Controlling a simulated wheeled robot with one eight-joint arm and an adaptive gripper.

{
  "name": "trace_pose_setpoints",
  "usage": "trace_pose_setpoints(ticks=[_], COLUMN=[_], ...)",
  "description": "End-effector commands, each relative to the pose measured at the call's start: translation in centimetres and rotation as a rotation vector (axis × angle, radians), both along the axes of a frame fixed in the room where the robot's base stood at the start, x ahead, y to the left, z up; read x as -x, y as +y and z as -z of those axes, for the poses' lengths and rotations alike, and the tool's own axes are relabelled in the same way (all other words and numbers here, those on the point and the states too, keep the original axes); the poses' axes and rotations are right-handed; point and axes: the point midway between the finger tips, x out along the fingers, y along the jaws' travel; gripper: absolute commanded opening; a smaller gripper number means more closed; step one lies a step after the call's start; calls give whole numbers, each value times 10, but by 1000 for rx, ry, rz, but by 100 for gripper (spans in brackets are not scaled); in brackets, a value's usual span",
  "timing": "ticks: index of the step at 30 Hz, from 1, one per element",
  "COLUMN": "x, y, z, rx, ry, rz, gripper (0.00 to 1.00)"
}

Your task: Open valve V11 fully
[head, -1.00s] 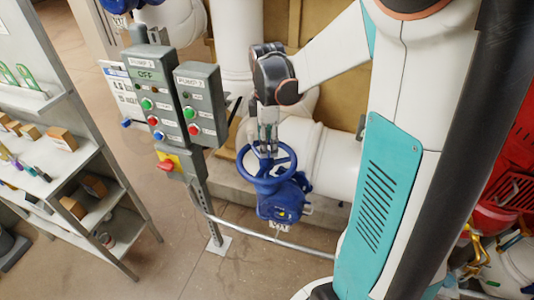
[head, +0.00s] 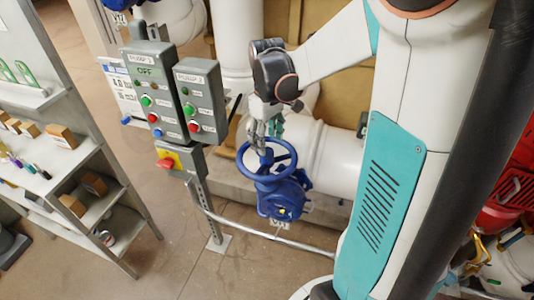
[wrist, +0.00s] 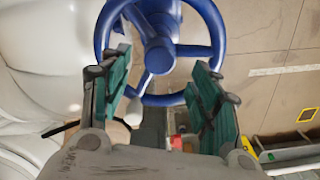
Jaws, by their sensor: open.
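The blue valve has a round spoked handwheel (head: 290,160) on a blue body (head: 283,203), mounted on a thick white pipe. A small tag (head: 280,223) hangs below the body, too small to read surely. My gripper (head: 264,146) is right above the handwheel, pointing down, with its fingers over the left and far part of the wheel. In the wrist view my gripper (wrist: 160,95) is open, its teal-padded fingers spread to both sides. The wheel's hub (wrist: 159,55) shows between and beyond them. The fingers overlap the rim in view; I cannot tell whether they touch it.
A grey pump control panel (head: 150,90) with buttons and a red-and-yellow switch (head: 168,161) stands close left of the valve. A metal rail (head: 262,236) runs low in front. Shelving (head: 95,150) is at left, red equipment (head: 510,200) at right.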

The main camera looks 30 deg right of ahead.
Motion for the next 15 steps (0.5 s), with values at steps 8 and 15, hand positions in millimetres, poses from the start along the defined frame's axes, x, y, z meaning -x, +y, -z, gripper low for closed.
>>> trace_pose_setpoints(ticks=[8, 15], x=[0, 0], y=[0, 0], z=[0, 0], rx=[0, 0], ry=[0, 0], rz=[339, 583], gripper=[57, 57])
